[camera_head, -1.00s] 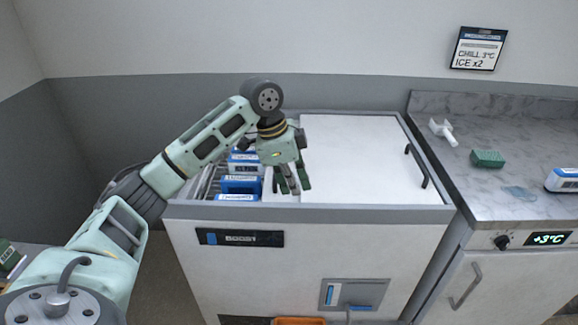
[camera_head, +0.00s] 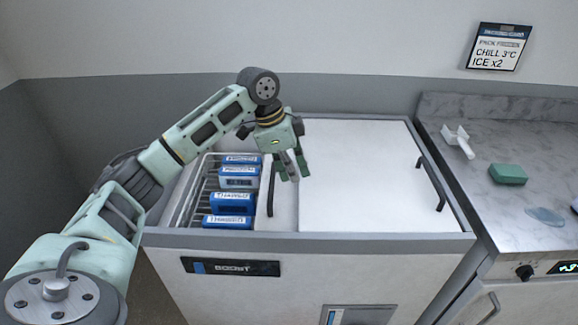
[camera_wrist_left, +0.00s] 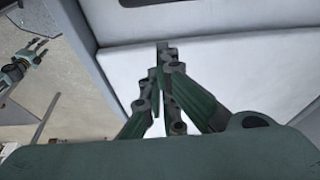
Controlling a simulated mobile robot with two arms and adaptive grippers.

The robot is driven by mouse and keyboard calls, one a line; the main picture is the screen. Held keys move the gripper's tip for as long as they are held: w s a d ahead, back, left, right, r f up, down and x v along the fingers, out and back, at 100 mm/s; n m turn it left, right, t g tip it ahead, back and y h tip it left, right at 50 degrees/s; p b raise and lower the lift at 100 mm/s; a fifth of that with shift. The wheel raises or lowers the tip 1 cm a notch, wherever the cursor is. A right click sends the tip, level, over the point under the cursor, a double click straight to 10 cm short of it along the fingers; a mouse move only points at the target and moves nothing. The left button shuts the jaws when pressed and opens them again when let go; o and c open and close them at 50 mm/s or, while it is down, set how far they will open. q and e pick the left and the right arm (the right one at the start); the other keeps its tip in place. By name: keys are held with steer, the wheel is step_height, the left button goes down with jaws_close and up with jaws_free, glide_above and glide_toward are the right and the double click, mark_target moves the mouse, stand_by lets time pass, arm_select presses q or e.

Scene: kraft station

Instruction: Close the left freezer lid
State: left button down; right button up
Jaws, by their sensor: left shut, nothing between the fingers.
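The white chest freezer (camera_head: 300,239) has its left side open, showing blue packs. The left freezer lid (camera_head: 284,212) shows as a narrow white strip right of the opening, the rest apparently under the right lid (camera_head: 360,170). Its upright black handle (camera_head: 271,190) stands at the strip's left edge. My left gripper (camera_head: 291,179) is shut and empty, just right of that handle, fingers down over the white lids; I cannot tell if it touches them. In the left wrist view its fingers (camera_wrist_left: 163,52) point at a white surface. My right gripper (camera_wrist_left: 38,48) shows small at the left there.
Several blue packs (camera_head: 232,201) stand in a wire basket (camera_head: 186,192) inside the opening. The right lid has its own black handle (camera_head: 432,184). A marble counter (camera_head: 480,200) to the right holds a green block (camera_head: 508,174) and a white tool (camera_head: 458,140). A wall sign hangs above.

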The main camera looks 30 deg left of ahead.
mark_target(304, 199)
arm_select(q)
steer(key=x, duration=0.6)
steer(key=shift+p, duration=0.35)
steer(key=shift+s+a+f+p, duration=0.1)
steer(key=shift+s+a+p, duration=0.2)
steer(key=shift+a, duration=0.3)
steer(key=shift+s+a+p, duration=0.2)
steer(key=shift+s+a, duration=0.15)
steer(key=shift+a, duration=0.2)
steer(key=shift+s+a, duration=0.25)
steer(key=shift+a, duration=0.05)
steer(key=shift+s+a, duration=0.1)
steer(key=shift+a, duration=0.05)
arm_select(e)
steer(key=shift+a+r, duration=0.2)
steer(key=shift+r, duration=0.8)
steer(key=shift+s, duration=0.1)
